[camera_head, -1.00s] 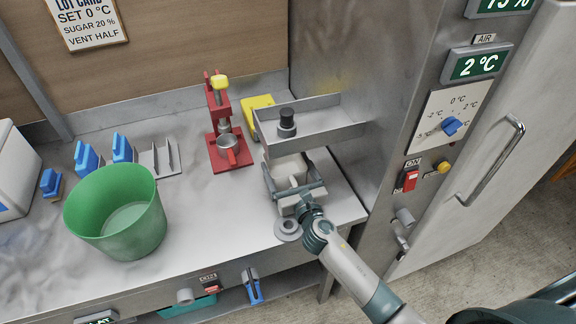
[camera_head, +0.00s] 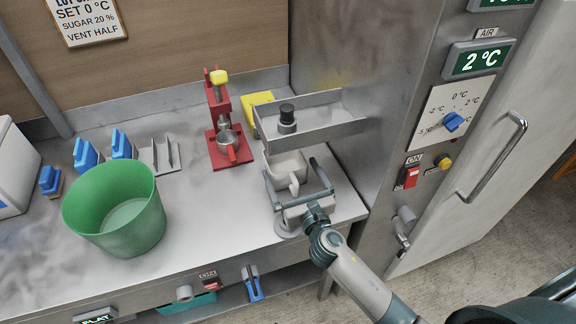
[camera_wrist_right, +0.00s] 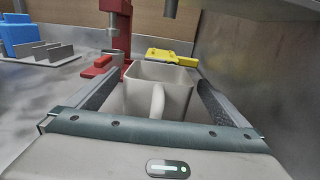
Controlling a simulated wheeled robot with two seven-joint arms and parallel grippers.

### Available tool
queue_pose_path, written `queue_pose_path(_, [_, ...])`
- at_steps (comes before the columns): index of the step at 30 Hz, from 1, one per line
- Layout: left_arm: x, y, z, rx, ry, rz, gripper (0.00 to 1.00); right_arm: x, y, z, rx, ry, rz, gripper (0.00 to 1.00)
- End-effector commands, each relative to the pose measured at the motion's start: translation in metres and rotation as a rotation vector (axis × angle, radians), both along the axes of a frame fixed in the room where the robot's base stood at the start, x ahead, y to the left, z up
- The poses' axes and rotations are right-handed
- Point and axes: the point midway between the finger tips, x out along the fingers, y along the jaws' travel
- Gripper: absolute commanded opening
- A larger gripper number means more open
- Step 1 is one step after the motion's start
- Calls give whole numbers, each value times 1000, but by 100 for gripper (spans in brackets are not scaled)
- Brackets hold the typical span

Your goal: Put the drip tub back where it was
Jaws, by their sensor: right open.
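The drip tub (camera_head: 283,166), an off-white square tub with a handle on its near side, stands on the steel counter partly under a raised steel trough (camera_head: 325,124). It also shows in the right wrist view (camera_wrist_right: 175,73), upright with its handle towards me. My right gripper (camera_head: 293,176) is open, its fingers pointing away from me. In the right wrist view (camera_wrist_right: 160,82) the fingers lie on either side of the tub, with gaps visible. The tub's base is hidden there. My left gripper is out of view.
A red press (camera_head: 223,130) stands left of the tub, with a yellow object (camera_head: 258,108) behind. A green bucket (camera_head: 117,212) stands further left. A steel cabinet wall (camera_head: 345,60) closes off the right side. A round grey piece (camera_head: 286,228) lies at the front edge.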

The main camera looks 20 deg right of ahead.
Motion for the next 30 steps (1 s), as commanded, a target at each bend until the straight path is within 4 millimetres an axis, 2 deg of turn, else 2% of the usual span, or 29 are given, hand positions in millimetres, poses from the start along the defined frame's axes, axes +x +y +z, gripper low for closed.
queue_pose_path(6, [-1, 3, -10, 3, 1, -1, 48, -41, -1, -3, -1, 1, 1, 100])
queue_pose_path(12, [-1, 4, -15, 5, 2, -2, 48, -67, -2, -2, 0, 1, 0, 100])
queue_pose_path(18, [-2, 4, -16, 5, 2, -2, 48, -77, -3, 0, 0, 0, 0, 100])
queue_pose_path(30, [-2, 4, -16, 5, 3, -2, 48, -77, -3, 0, 0, 0, 0, 100])
